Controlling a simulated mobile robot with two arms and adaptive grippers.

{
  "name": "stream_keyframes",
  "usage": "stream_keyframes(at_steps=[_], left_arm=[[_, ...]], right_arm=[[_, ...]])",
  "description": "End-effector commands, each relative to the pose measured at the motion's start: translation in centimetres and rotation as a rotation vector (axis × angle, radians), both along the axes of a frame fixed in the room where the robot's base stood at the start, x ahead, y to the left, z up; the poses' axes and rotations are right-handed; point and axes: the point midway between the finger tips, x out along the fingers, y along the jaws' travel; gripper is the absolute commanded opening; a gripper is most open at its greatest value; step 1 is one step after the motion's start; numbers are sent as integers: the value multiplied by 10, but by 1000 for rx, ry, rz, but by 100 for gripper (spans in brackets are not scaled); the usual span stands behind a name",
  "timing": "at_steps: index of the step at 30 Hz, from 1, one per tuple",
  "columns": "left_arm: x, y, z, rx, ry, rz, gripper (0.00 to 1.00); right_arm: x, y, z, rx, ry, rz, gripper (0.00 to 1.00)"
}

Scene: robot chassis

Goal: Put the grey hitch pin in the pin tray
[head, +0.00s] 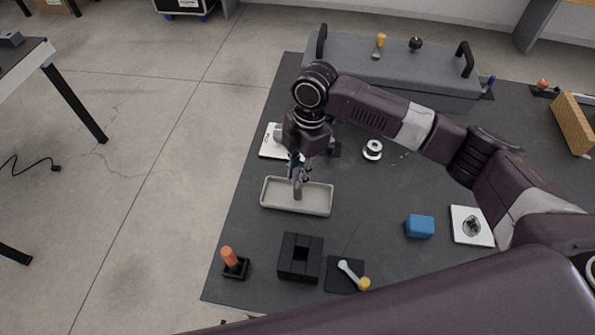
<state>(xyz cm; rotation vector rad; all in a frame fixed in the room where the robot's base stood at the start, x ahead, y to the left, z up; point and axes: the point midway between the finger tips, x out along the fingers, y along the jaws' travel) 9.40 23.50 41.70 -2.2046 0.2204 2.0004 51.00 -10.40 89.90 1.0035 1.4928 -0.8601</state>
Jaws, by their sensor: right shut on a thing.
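The pin tray (318,205) is a shallow, light grey rectangular tray on the dark work surface, left of the middle. My right gripper (298,178) points down over the tray's middle. It is shut on the grey hitch pin (297,192), which hangs roughly upright from the fingers. The pin's lower end is over or inside the tray; I cannot tell whether it touches the tray floor. The fingers hide the pin's upper part. My left gripper is not in view.
A black square block (300,258), an orange-handled peg (230,258) and a yellow-knobbed lever (352,275) stand in front of the tray. A blue block (420,226) lies to the right. A white plate (270,148) and a silver round part (373,149) are behind. A grey panel with black handles (390,70) spans the back.

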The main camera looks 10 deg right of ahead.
Motion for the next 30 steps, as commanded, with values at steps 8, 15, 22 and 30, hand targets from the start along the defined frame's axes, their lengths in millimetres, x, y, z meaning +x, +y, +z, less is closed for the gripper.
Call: stream_keyframes(at_steps=[8,15,22,30], left_arm=[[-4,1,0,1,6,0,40],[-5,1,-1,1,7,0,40],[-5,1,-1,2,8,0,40],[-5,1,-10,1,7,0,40]], right_arm=[[0,1,-2,1,-1,0,0],[0,0,-2,0,-1,0,35],[0,0,0,0,-1,0,35],[4,-5,36,2,-5,-1,35]])
